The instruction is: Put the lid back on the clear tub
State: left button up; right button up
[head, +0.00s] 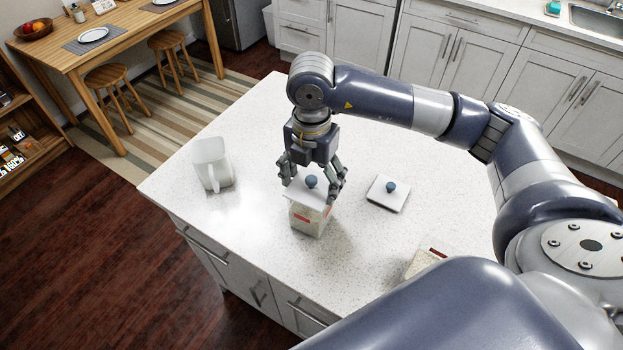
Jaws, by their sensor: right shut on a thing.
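My right gripper (312,188) points down over the counter with its fingers on either side of a white square lid with a blue knob (311,182); it is shut on this lid. Directly under the lid is a pale square tub (308,219) with a red mark on its side. I cannot tell whether the lid rests on the rim or is slightly above it. A second white square lid with a blue knob (388,193) lies flat on the counter to the right. My left gripper is not in view.
A pale, open-topped container with a handle (213,163) stands at the left on the white speckled counter (262,135). A cream box with a red mark (424,264) is partly hidden at the front right. The counter between these things is clear.

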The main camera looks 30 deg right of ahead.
jog(key=o, duration=1)
jog(key=shift+o, duration=0.3)
jog(key=shift+r+p, duration=2.1)
jog(key=shift+r, duration=1.45)
grip_shut()
